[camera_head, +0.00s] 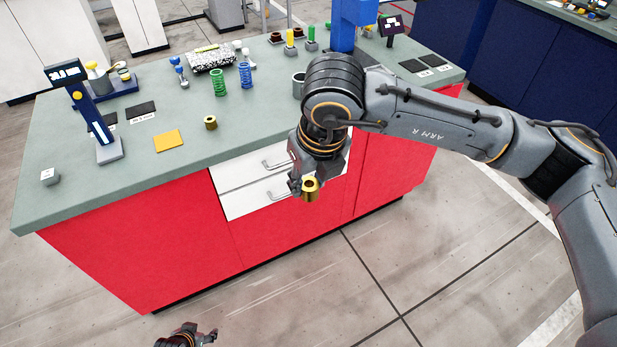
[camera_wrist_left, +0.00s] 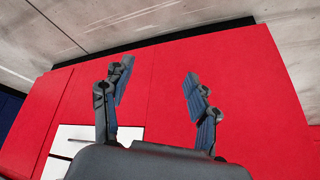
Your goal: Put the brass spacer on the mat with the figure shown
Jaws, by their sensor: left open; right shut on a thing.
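My right gripper (camera_head: 304,184) is shut on a brass spacer (camera_head: 311,190), a short hollow gold cylinder, held in front of the counter's drawers. A second brass spacer (camera_head: 210,122) stands on the counter. Small black mats (camera_head: 141,109) with printed labels lie beside the left display post, one partly hidden by it. More black mats (camera_head: 413,66) with labels lie at the far right. The label figures are too small to read. A display (camera_head: 66,72) on the left shows white figures. My left gripper (camera_head: 207,335) is low in front of the counter; the left wrist view shows it open and empty (camera_wrist_left: 158,80).
A yellow mat (camera_head: 168,140) lies near the counter's front edge. Green (camera_head: 219,82) and blue (camera_head: 245,75) springs, a speckled block (camera_head: 212,58) and a blue post (camera_head: 345,22) stand further back. A grey cube (camera_head: 49,176) sits at the front left. My right arm hides part of the counter.

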